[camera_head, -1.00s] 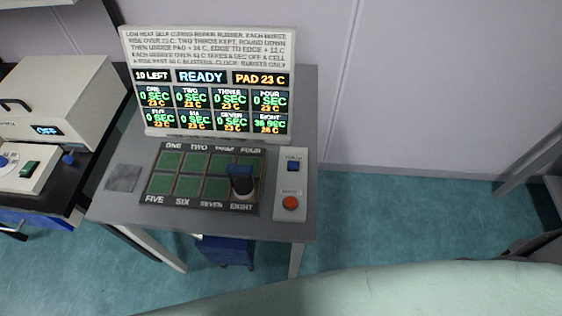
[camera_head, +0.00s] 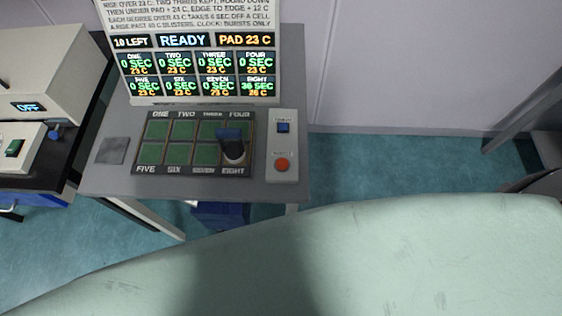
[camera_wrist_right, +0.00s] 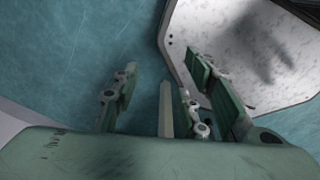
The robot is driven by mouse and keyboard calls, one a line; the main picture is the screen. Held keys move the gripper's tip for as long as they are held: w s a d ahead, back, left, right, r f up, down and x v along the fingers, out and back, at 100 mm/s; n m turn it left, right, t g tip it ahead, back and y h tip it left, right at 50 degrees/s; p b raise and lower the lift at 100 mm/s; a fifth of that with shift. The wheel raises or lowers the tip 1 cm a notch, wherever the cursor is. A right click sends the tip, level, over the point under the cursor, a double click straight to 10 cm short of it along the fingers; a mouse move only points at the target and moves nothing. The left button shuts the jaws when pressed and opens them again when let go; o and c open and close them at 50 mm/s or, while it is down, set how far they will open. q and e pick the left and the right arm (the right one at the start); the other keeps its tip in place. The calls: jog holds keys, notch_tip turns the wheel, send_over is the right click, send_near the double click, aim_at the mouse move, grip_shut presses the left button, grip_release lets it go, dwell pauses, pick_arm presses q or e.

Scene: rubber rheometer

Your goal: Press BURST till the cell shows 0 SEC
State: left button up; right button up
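The display board (camera_head: 196,62) reads 10 LEFT, READY and PAD 23 C. Cells ONE to SEVEN show 0 SEC and 23 C; EIGHT shows a nonzero time that looks like 36 or 38 SEC. The control panel (camera_head: 283,146) has a blue button (camera_head: 283,128) above a round red-orange button (camera_head: 282,165); their small labels are too blurred to read. A dark blue-topped piece with a pale band (camera_head: 233,150) stands over cell EIGHT of the green grid (camera_head: 194,142). My right gripper (camera_wrist_right: 163,78) appears open and empty in the wrist view, apart from the buttons. My left gripper is out of view.
The grey table (camera_head: 150,190) carries the board, grid, panel and a dark grey square (camera_head: 113,150). A pale machine reading OFF (camera_head: 28,106) stands at the left. Teal floor (camera_head: 400,165) lies open to the right of the table.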

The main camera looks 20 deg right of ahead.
dwell(0.3)
grip_shut()
dwell(1.4)
